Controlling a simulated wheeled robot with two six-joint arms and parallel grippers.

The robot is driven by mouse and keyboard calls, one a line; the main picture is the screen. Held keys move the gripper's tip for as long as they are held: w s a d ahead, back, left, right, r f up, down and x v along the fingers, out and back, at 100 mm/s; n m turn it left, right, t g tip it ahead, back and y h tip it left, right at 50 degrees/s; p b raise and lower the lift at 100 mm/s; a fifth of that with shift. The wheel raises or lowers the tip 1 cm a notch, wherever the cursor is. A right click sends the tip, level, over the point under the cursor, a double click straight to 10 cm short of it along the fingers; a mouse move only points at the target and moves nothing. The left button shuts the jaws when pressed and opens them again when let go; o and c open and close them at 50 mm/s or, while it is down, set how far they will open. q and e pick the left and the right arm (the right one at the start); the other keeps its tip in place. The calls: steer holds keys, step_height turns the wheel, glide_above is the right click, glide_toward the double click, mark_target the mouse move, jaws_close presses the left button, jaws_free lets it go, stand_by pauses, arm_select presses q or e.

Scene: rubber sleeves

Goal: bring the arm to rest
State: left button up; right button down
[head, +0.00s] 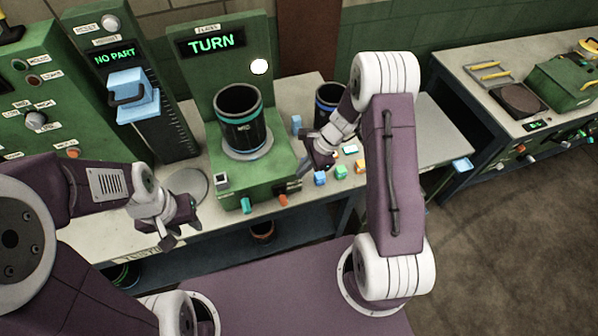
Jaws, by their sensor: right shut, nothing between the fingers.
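My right gripper (308,168) is shut and empty. It hangs at the front of the bench, just right of the green machine with the lit TURN sign (212,42). My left gripper (170,240) hangs in front of the bench edge at the lower left. Its fingers are small and angled, so I cannot tell whether they are open or shut. A black sleeve (240,125) with teal bands stands upright on the green machine's round seat, apart from both grippers. A second dark sleeve (328,98) with a blue band stands behind my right arm, partly hidden.
Several small coloured blocks (340,171) lie on the bench close to my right gripper. A gauge with a blue slide (133,97) reads NO PART. A second bench (480,65) stands at the right, with open floor (510,240) before it.

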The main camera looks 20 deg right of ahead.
steer(key=w+b, duration=0.1)
steer(key=b, duration=0.1)
steer(key=w+a+n+b, duration=0.1)
steer(key=b, duration=0.1)
steer(key=shift+w+t+b, duration=0.1)
steer(key=shift+t+b, duration=0.2)
steer(key=shift+t, duration=0.1)
steer(key=s+d+n+h+b, duration=0.1)
steer(key=s+n+b, duration=0.3)
steer(key=s+n, duration=0.4)
steer(key=s+d+f+n+h+b, duration=0.1)
steer(key=s+n+h+b, duration=0.3)
steer(key=s+n, duration=0.4)
steer(key=shift+s+d+b, duration=0.35)
steer(key=shift+s+d, duration=0.05)
steer(key=shift+d, duration=0.3)
